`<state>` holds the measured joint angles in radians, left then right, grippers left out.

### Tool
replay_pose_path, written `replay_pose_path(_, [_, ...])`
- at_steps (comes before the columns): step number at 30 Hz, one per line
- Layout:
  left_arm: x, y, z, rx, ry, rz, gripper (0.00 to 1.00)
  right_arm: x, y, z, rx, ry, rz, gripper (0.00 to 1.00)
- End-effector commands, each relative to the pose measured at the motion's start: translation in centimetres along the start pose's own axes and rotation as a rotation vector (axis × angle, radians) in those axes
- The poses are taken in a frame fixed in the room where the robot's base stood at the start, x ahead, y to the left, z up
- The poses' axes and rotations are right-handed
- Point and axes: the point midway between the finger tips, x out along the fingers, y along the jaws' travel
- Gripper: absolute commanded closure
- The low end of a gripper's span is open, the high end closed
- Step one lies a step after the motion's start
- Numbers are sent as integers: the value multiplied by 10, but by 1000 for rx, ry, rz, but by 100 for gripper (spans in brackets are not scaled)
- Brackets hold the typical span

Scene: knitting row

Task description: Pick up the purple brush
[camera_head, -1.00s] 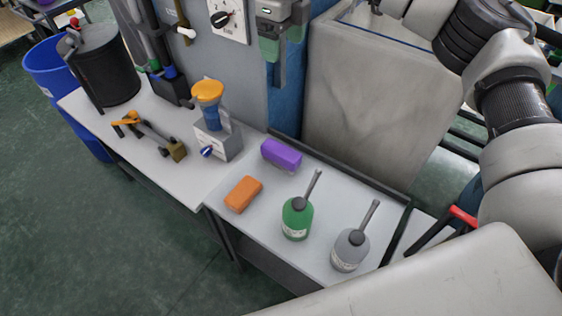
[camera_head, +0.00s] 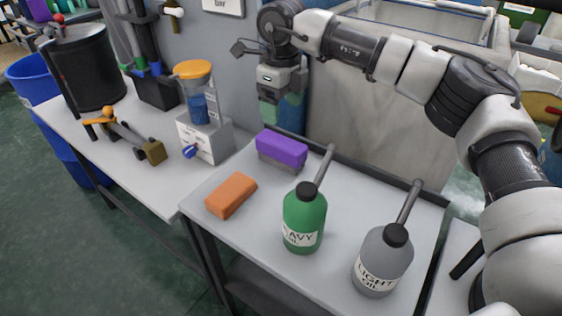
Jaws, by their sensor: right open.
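The purple brush (camera_head: 282,148) is a purple block with grey bristles under it. It lies on the grey worktable (camera_head: 345,190) near its back edge, with nothing holding it. My left gripper is out of view.
An orange block (camera_head: 231,196) lies in front of the brush. A green oil can (camera_head: 304,222) and a grey oil can (camera_head: 383,262) with long spouts stand to the right. A device with an orange lid (camera_head: 194,69) stands to the left. A grey panel rises behind.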

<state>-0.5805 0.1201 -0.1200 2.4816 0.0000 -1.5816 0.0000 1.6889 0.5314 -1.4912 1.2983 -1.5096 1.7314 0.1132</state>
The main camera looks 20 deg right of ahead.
Motion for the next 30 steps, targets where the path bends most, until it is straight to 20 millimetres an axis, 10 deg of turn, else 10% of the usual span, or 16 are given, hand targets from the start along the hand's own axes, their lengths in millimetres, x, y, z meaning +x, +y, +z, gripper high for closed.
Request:
replay_pose_path(22, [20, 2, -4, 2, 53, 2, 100, 96, 2, 2, 1, 3, 1, 21])
replay_pose_path(30, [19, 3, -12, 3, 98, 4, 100, 103, 2, 2, 1, 1, 0, 21])
